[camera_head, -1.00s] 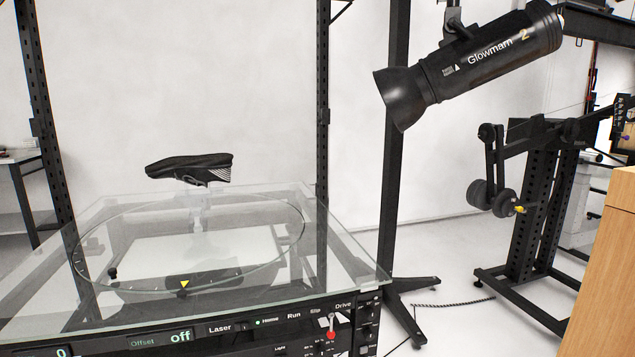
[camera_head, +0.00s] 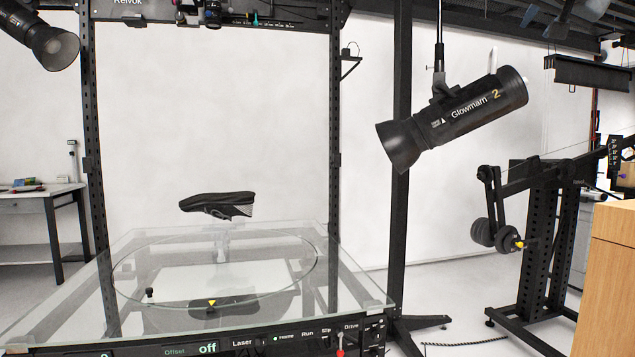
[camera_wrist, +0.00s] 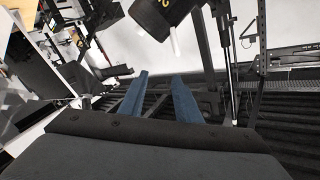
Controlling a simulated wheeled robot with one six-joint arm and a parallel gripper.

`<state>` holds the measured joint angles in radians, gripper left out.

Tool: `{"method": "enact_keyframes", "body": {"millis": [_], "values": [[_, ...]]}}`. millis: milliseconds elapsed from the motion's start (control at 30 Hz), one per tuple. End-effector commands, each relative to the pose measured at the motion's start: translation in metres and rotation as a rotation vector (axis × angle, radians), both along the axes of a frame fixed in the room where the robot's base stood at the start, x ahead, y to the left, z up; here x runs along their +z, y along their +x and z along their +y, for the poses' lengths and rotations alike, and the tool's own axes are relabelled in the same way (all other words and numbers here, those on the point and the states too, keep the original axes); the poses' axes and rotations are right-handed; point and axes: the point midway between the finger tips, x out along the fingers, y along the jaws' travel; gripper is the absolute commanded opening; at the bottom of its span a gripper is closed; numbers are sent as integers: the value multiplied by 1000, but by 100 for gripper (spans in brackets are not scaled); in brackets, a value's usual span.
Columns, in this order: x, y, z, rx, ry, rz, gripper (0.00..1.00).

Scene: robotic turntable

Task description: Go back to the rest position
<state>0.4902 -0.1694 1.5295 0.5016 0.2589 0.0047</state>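My gripper (camera_wrist: 160,76) shows in the wrist view as two blue fingers. They stand apart with nothing between them, so it is open and empty. The turntable (camera_head: 130,262), a glass-topped stand with a round marked disc, is at the lower left of the head view. A black shoe (camera_head: 218,205) sits raised on a clear support above the disc. The gripper is not touching either of them.
A black Glowmarn lamp (camera_head: 455,118) hangs at the upper right, and its end also shows in the wrist view (camera_wrist: 158,12). A dark weighted stand (camera_head: 545,235) and a wooden cabinet (camera_head: 605,280) are at the right. A side table (camera_head: 40,193) stands at the far left.

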Motion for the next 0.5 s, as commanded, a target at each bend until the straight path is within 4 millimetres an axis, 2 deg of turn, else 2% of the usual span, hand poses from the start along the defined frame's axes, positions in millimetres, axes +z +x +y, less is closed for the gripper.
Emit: {"method": "enact_keyframes", "body": {"millis": [267,367,500], "values": [[-47,15,7,24,14,85,30],[-71,23,14,42,19,128,30],[-114,33,28,73,28,207,30]]}}
